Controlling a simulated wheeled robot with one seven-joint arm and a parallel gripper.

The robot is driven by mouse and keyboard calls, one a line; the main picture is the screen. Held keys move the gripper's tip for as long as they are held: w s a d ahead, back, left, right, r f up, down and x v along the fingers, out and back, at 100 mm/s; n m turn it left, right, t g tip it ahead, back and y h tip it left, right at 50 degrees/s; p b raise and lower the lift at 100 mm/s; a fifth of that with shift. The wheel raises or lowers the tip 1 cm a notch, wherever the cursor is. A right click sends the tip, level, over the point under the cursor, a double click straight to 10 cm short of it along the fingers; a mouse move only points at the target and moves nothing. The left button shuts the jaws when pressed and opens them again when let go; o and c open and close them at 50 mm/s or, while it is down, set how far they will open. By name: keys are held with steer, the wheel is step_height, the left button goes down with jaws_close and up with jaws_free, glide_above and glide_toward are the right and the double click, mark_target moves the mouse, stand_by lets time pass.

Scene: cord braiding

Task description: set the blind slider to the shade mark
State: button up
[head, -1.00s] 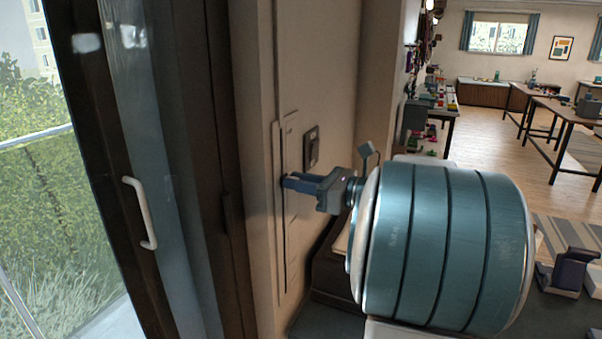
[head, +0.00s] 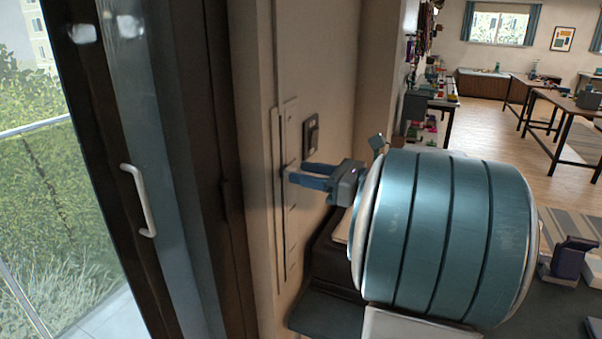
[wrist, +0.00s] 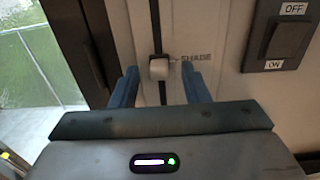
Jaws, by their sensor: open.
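The blind slider's pale knob (wrist: 160,69) sits on a dark vertical slot in a light wall strip (head: 291,225). The word SHADE (wrist: 196,57) is printed right of the slot, with a short mark beside the knob. The knob appears about level with this mark, slightly below it in the wrist view. My gripper (head: 296,171) is open at the strip. In the wrist view its blue fingers (wrist: 160,80) stand on either side of the knob, with gaps on both sides. The knob is too small to make out clearly in the head view.
A dark wall switch (head: 311,133) marked OFF and ON is right of the strip, close to my gripper. A glass door with a white handle (head: 139,200) is at left. A dark cabinet or bench (head: 325,305) stands below. Work tables (head: 570,118) are far off at right.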

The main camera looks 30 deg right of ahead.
steer(key=b+v, duration=0.1)
steer(key=v, duration=1.1)
steer(key=shift+w, duration=0.1)
steer(key=a+f+n+g, duration=0.4)
steer(key=a+f, duration=0.1)
steer(key=a, duration=0.3)
steer(key=a+f+n+g, duration=0.4)
steer(key=a, duration=0.3)
steer(key=s+a+f+n+g+h, duration=0.1)
steer(key=s+a+f+n+h, duration=0.2)
steer(key=n, duration=0.7)
steer(key=s+a+f+n+g+h, duration=0.2)
steer(key=s+a+f+n+h, duration=0.2)
steer(key=f+n+h, duration=0.4)
steer(key=shift+s+a+f+n, duration=0.25)
steer(key=shift+s+n, duration=0.15)
steer(key=shift+n, duration=0.7)
